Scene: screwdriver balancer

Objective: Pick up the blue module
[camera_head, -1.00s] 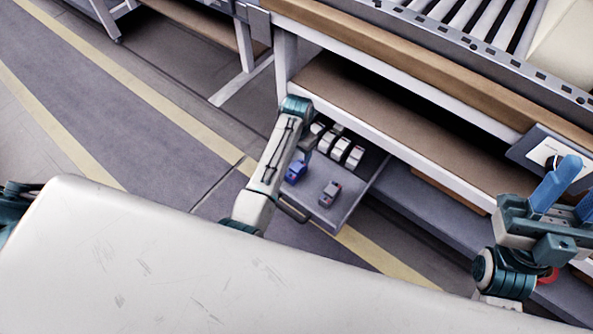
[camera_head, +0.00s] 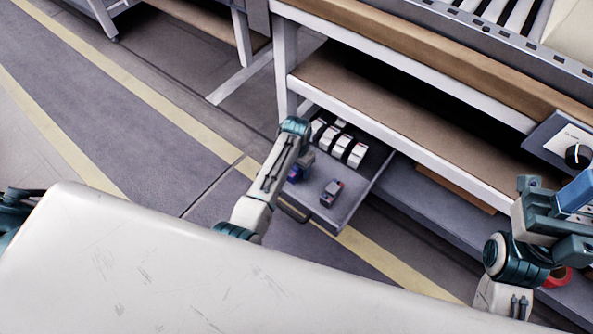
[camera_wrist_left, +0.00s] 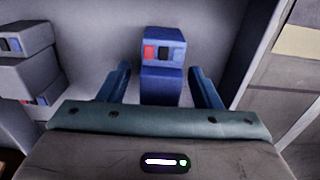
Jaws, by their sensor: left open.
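The blue module (camera_head: 293,174) lies in the open grey drawer (camera_head: 349,208), partly hidden behind my left arm in the head view. In the left wrist view the blue module (camera_wrist_left: 162,48) stands upright, with red, dark and blue patches on its upper face. My left gripper (camera_wrist_left: 160,70) is open, with one blue finger on each side of the module and a visible gap to each. In the head view the left fingers are mostly hidden by the wrist. My right gripper (camera_head: 575,200) is at the right edge, cut off by the frame and away from the drawer.
A grey module with red (camera_head: 332,192) lies in the drawer near the blue one. Several white modules (camera_head: 338,145) stand in a row at the back. The drawer's side wall (camera_wrist_left: 250,50) rises right of the left gripper. The workbench shelf (camera_head: 400,120) is above and behind.

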